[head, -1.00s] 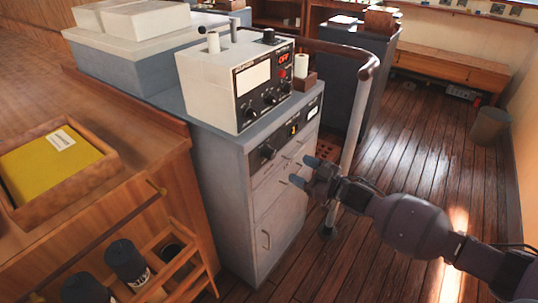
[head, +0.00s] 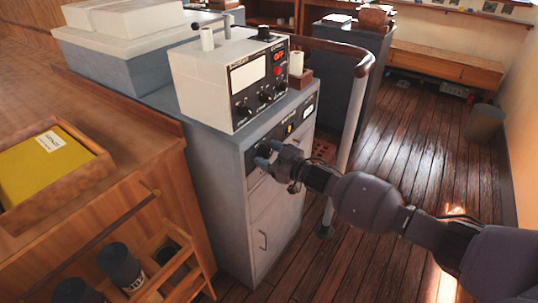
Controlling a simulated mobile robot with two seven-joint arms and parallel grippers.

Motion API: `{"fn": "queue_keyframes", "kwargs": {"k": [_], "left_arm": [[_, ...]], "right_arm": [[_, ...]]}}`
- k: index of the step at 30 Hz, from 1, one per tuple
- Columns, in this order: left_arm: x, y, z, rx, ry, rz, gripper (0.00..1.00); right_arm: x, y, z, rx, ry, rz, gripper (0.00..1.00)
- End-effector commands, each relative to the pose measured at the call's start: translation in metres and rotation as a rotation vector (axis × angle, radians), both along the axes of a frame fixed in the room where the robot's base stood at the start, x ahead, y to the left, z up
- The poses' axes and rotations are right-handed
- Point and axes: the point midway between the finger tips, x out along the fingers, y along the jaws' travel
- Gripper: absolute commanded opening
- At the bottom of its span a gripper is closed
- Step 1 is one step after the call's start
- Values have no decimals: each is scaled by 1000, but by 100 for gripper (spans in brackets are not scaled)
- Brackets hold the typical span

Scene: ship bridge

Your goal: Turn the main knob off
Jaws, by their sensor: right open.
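A black knob (head: 264,150) sits on the dark panel at the top of the grey cabinet front (head: 232,200). My right gripper (head: 269,154) is open, with its blue-grey fingertips at this knob, one above and one below it. The fingers partly hide the knob, and I cannot tell whether they touch it. Above, a white control box (head: 205,85) stands on the cabinet, with several black knobs on its front and a red "OFF" display (head: 279,56). No label naming the main knob is readable. My left gripper is not in view.
A brown handrail (head: 363,62) on a pale post (head: 350,125) stands right of the cabinet, close to my right arm. A wooden counter with a yellow book (head: 40,165) fills the left. Wooden floor (head: 400,130) is open at the right.

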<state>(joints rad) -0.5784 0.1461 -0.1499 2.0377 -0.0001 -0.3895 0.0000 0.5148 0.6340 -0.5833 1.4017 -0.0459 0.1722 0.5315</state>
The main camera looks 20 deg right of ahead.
Motion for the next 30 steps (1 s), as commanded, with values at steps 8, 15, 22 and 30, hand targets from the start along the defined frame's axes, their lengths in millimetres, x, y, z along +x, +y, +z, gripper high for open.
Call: {"fn": "queue_keyframes", "kwargs": {"k": [8, 15, 22, 30], "left_arm": [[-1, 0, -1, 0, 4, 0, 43], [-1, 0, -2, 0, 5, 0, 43], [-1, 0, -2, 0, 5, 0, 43], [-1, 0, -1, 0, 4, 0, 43]], "right_arm": [[0, 0, 0, 0, 0, 0, 34], [0, 0, 0, -2, -1, 0, 14], [0, -1, 0, -40, -31, 0, 14], [0, -1, 0, -179, -139, -2, 14]]}}
